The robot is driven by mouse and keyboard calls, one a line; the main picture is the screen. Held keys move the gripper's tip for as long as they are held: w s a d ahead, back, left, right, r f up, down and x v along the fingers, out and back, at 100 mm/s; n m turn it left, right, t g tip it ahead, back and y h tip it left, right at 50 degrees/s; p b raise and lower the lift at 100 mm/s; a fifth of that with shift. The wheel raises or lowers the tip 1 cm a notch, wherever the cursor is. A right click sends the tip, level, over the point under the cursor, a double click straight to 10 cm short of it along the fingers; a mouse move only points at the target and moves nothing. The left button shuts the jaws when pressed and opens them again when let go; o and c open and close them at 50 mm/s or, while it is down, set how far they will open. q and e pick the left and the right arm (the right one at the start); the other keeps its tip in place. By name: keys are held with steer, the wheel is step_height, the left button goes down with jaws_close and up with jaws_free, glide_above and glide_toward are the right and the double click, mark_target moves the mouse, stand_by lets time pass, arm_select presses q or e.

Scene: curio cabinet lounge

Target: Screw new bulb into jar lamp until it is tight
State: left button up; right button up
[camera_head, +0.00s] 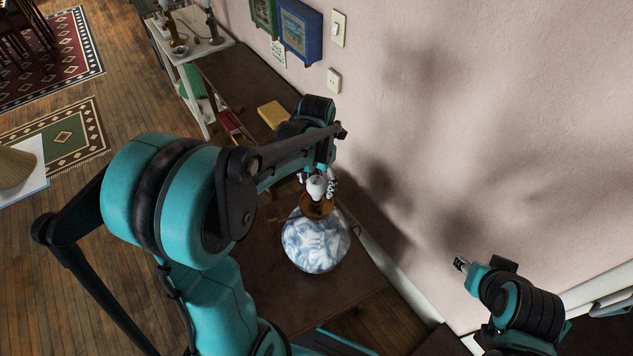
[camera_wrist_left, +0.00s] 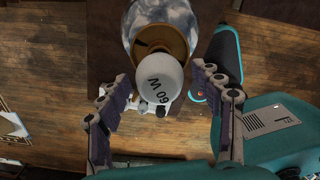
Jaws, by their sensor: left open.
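The jar lamp (camera_head: 315,243) has a round blue-and-white jar and a brass collar (camera_head: 318,208). It stands on a dark brown surface near the wall. A white bulb (camera_head: 316,188) stands over the collar, its base hidden. In the left wrist view the bulb (camera_wrist_left: 162,77) shows "60 W" in front of the brass collar (camera_wrist_left: 160,40). My left gripper (camera_head: 317,184) is open at the bulb. Its fingers (camera_wrist_left: 165,98) are on either side of the bulb, with gaps between. My right gripper (camera_head: 461,264) is apart from the lamp at lower right; its jaws are too small to read.
A yellow book (camera_head: 273,114) and a red book (camera_head: 229,122) lie beyond the lamp. A white shelf (camera_head: 196,85) stands farther back. The pink wall (camera_head: 480,120) closes off the right, with a light switch (camera_head: 338,27) and an outlet (camera_head: 333,80).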

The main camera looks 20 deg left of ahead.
arm_select(q)
jaws_close()
steer(key=m, duration=0.7)
steer(key=shift+m, duration=0.4)
steer(key=m, duration=0.6)
steer(key=shift+f+b, duration=0.1)
steer(key=shift+b, duration=0.25)
steer(key=m, duration=0.3)
steer(key=shift+m, duration=0.3)
steer(key=m, duration=1.2)
steer(key=shift+m, duration=0.3)
